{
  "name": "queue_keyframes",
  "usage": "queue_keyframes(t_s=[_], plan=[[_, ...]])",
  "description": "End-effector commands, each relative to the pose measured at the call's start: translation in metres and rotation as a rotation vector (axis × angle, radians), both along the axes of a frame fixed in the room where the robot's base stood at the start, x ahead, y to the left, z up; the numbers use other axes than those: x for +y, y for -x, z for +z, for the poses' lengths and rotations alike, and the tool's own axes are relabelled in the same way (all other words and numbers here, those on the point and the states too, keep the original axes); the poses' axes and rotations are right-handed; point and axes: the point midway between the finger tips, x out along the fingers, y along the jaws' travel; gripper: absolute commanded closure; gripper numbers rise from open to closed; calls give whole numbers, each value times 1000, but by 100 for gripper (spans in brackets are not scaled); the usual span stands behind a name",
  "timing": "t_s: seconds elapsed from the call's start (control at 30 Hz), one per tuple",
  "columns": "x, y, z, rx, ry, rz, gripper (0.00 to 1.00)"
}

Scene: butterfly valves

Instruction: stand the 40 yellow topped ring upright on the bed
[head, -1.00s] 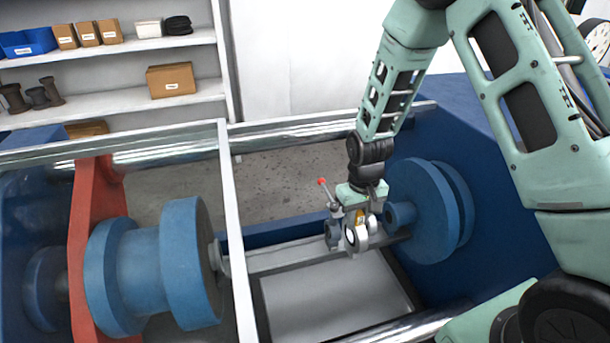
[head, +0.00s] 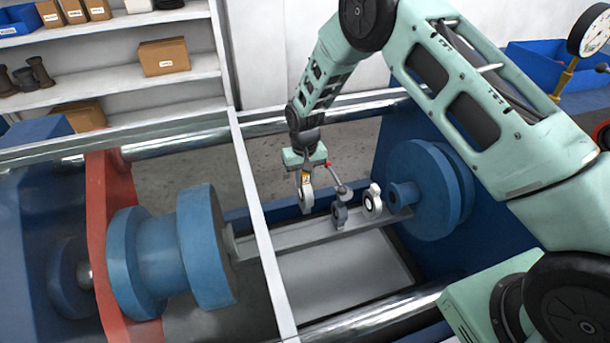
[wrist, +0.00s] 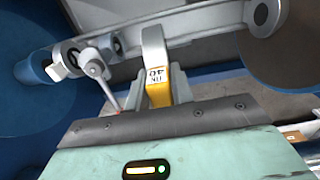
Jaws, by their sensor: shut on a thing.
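My gripper (head: 305,172) is shut on the yellow topped ring (head: 305,198), which hangs roughly upright below the fingers. In the wrist view the ring (wrist: 154,48) shows its yellow top with a "40" mark between the fingers (wrist: 160,88). The bed (head: 290,240) is a long grey rail between two blue flanged ends. The ring appears raised above the bed, left of a grey valve body (head: 339,214) with a red-tipped lever. Any gap beneath the ring is hard to judge.
Another pale ring (head: 373,203) stands on the bed right of the lever valve, near the right blue flange (head: 430,190). A white frame bar (head: 262,225) crosses left of the held ring. Bare bed shows between that bar and the valve.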

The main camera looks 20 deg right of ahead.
Motion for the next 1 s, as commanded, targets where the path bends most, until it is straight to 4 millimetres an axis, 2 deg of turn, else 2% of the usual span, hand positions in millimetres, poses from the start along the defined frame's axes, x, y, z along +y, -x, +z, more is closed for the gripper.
queue_keyframes(t_s=[0.03,0.7,1.0], plan=[[0,0,-8,0,0,0,100],[0,0,-84,-1,0,0,100],[0,-1,-98,-2,0,0,100]])
